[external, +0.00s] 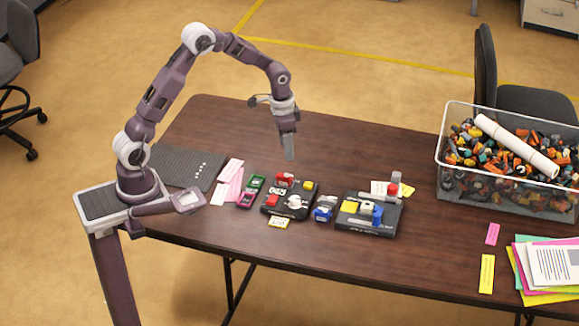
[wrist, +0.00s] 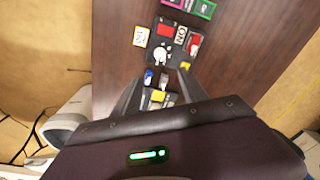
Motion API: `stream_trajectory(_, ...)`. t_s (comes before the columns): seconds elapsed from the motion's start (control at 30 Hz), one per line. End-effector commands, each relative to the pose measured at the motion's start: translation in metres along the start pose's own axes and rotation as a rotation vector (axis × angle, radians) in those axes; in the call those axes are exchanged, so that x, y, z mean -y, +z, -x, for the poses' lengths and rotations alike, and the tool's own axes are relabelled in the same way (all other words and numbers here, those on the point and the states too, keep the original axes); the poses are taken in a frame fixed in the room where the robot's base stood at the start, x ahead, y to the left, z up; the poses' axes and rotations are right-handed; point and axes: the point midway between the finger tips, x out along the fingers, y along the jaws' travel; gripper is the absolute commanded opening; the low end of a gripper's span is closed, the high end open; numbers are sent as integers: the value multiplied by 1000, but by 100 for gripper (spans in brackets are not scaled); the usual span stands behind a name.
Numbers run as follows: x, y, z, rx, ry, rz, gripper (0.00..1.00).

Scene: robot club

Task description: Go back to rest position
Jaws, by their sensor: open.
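My gripper (external: 288,147) hangs above the dark wooden table (external: 400,140), fingers pointing down. It is clear of the table top and of the objects on it. In the wrist view its two fingers (wrist: 157,88) stand apart with nothing gripped between them; a small blue-and-white object and a black board show far below, in the gap. My arm rises from its base at the table's left end and bends over at the top.
Below lie a black board (external: 270,205) with red and yellow parts, a blue-and-white part (external: 325,208) and a black box (external: 385,222). Pink slips (external: 229,182) and a dark mat (external: 185,167) lie left. A clear bin (external: 480,190) of parts and papers (external: 550,265) are right.

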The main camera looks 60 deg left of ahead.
Motion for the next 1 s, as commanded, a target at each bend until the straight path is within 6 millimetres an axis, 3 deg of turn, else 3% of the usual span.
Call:
stream_trajectory(0.03, -5, 16, 44, -40, -24, 18, 50)
stream_trajectory(0.1, -14, 45, 93, -90, -45, 54, 50)
stream_trajectory(0.2, -31, 96, 147, -164, -65, 110, 50)
stream_trajectory(0.3, -49, 154, 180, -240, -70, 168, 50)
stream_trajectory(0.43, -71, 217, 192, -326, -56, 229, 50)
stream_trajectory(0.5, -79, 240, 191, -356, -46, 254, 50)
stream_trajectory(0.6, -85, 258, 188, -383, -35, 271, 50)
stream_trajectory(1.0, -87, 263, 186, -390, -32, 276, 50)
